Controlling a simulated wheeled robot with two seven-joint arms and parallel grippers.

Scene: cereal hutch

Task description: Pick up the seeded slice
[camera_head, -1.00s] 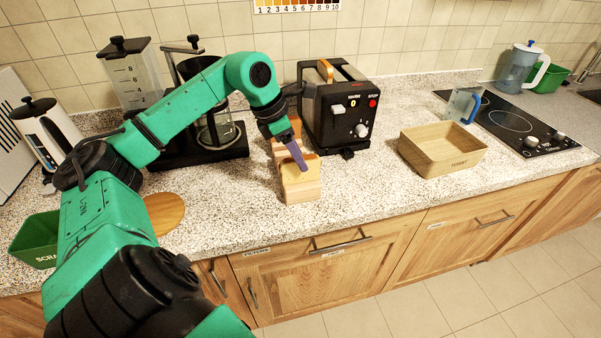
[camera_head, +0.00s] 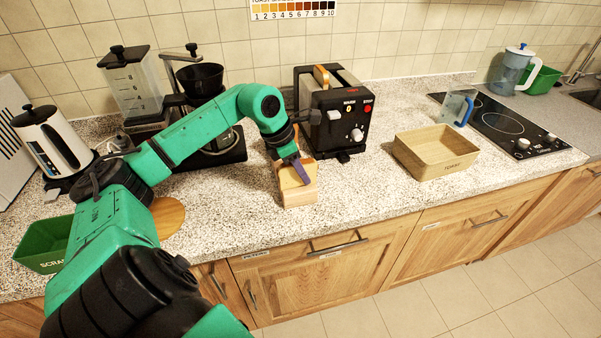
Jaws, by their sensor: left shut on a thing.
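My left gripper (camera_head: 302,172) points down at the wooden slice rack (camera_head: 298,197) on the counter, in front of the toaster. Its purple fingers are at the upper part of the rack. It is shut on a tan slice (camera_head: 294,178) at the rack's front. I cannot make out seeds on the slice at this size. The rack's back part is partly hidden by my left arm. My right gripper does not show.
The black toaster (camera_head: 334,115) stands right behind the rack. A wooden box (camera_head: 436,165) is to the right. A coffee maker (camera_head: 205,150) and a round board (camera_head: 167,217) are to the left. A green scrap bin (camera_head: 44,243) sits at the far left. The counter between rack and box is clear.

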